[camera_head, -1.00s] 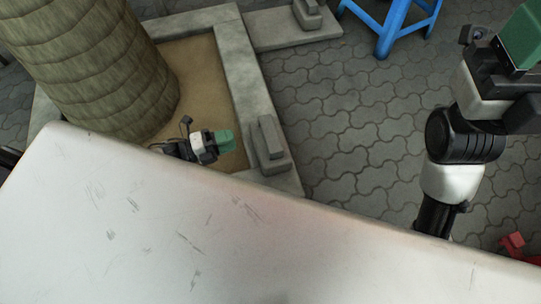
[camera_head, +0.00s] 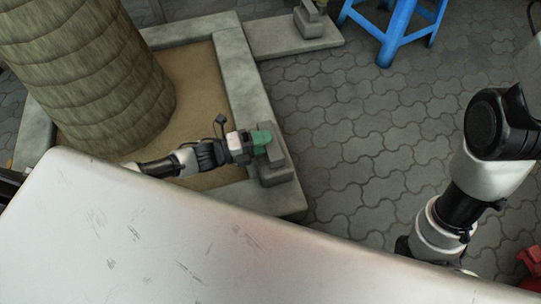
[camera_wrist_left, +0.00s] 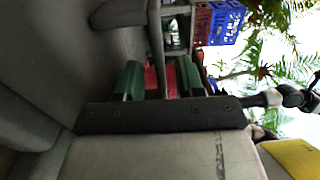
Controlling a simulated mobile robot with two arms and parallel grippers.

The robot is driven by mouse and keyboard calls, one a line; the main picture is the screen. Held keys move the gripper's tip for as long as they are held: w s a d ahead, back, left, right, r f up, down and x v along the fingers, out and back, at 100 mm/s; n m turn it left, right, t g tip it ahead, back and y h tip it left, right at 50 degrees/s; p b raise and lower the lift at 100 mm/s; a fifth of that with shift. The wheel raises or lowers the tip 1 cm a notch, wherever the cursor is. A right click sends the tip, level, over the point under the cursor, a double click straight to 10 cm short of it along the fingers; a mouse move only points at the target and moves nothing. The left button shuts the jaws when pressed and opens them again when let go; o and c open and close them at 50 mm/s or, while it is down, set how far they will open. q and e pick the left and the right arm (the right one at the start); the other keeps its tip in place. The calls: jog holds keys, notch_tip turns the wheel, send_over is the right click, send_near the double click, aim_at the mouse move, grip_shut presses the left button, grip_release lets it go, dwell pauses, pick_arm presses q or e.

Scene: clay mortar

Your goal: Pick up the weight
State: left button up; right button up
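The weight looks like a grey stepped block (camera_head: 276,172) with a narrow top, on the stone kerb below the white surface. My left gripper (camera_head: 262,140) reaches in from the left. Its green fingertips overlap the upper left part of the block, so part of its top is hidden. In the left wrist view the two green fingers (camera_wrist_left: 160,82) stand apart. A narrow grey bar (camera_wrist_left: 157,40) shows between them, and I cannot tell if either finger touches it. My right gripper is out of view; only its arm shows at the right.
A white scratched surface (camera_head: 120,235) fills the lower left. A thick ringed trunk (camera_head: 85,75) stands in the sandy bed. A similar grey block (camera_head: 309,21) and a blue stool (camera_head: 390,30) are at the back. Paving (camera_head: 345,140) on the right is mostly clear.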

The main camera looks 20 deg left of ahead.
pick_arm(q)
jog(key=shift+w+d, duration=0.1)
grip_shut()
dwell(1.3)
jog(key=shift+w+r, duration=0.1)
jog(key=shift+r, duration=0.25)
